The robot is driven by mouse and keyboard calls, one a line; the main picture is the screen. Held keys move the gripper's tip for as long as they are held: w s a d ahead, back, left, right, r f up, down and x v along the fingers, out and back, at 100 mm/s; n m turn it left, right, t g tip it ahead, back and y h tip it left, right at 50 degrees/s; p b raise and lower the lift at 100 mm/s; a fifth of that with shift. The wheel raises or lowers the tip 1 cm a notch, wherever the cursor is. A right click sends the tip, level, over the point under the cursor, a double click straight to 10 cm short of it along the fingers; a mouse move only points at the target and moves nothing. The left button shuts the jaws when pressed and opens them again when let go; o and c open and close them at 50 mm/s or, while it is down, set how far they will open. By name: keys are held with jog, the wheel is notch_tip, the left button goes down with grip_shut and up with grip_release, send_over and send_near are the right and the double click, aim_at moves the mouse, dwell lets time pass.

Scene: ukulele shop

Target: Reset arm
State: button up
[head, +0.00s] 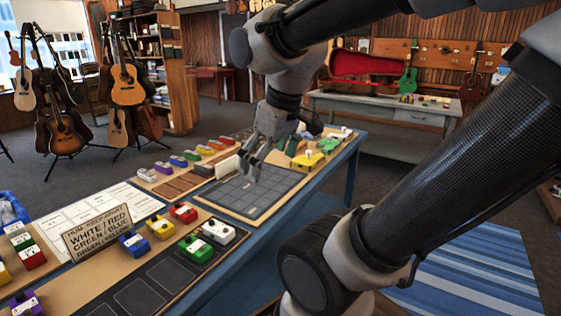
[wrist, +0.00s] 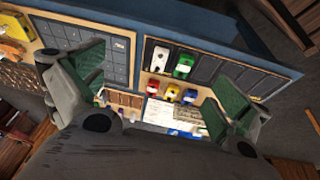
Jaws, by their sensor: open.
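My gripper (head: 255,160) hangs above the dark grid board (head: 236,203) on the long table in the head view. In the wrist view my gripper (wrist: 155,90) has its two green-padded fingers spread wide apart, with nothing between them. The table top lies well below the fingers in that view. Part of the gripper is seen from the side in the head view, and my arm crosses the right half of that picture.
Red (head: 183,212), yellow (head: 160,227), blue (head: 133,243), green (head: 196,248) and white (head: 219,231) pedals sit near a sign (head: 97,235). Guitars on stands (head: 126,85) are behind left. A grey workbench (head: 385,118) stands behind. Carpet (head: 95,187) left of the table is clear.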

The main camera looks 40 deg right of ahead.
jog(key=s+m, duration=0.2)
jog(key=s+d, duration=0.1)
jog(key=shift+r+m, duration=0.3)
jog(key=shift+m, duration=0.1)
